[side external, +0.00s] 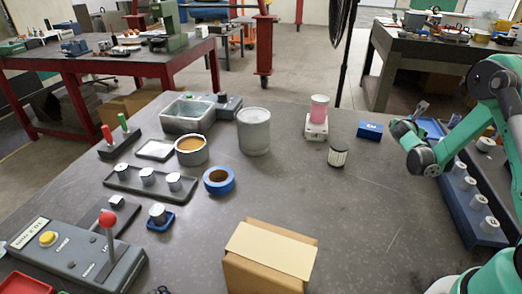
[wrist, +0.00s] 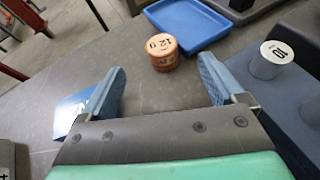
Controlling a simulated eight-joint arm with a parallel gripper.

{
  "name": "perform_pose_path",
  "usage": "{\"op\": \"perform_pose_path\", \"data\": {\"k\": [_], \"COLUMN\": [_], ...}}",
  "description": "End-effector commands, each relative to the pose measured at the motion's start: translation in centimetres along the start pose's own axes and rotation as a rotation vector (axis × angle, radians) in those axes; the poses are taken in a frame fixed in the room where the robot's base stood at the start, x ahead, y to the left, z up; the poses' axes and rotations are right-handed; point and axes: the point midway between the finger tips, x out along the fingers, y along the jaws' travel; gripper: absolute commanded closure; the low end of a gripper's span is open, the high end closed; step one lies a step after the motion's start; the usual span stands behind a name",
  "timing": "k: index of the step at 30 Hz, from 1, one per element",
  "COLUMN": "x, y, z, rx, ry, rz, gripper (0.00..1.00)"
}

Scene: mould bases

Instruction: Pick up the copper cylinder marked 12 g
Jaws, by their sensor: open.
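In the picture the cylinder shows just beyond the gap between the fingertips; the remaining distance is hard to tell. In the side view my gripper (side external: 402,135) is at the right, and I cannot make out the copper cylinder there.
A dark blue rack (side external: 472,210) with several pale cylinders stands to the right; one marked 10 (wrist: 273,60) is near my right finger. A blue box (side external: 370,130) is to the left, beyond a ribbed jar (side external: 338,155).

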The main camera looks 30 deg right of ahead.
Motion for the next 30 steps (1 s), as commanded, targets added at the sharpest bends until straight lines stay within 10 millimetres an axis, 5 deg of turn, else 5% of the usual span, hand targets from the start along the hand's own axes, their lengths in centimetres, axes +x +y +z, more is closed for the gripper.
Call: {"op": "perform_pose_path", "data": {"k": [12,23,30], "x": [5.1,5.7,5.7], "y": [-0.2,-0.1,-0.1], "z": [-0.1,-0.1,-0.1], "rx": [-0.019,-0.017,-0.017], "ry": [-0.004,-0.003,-0.003], "rz": [-0.006,-0.003,-0.003], "gripper": [0.12,0.12,0.8]}}
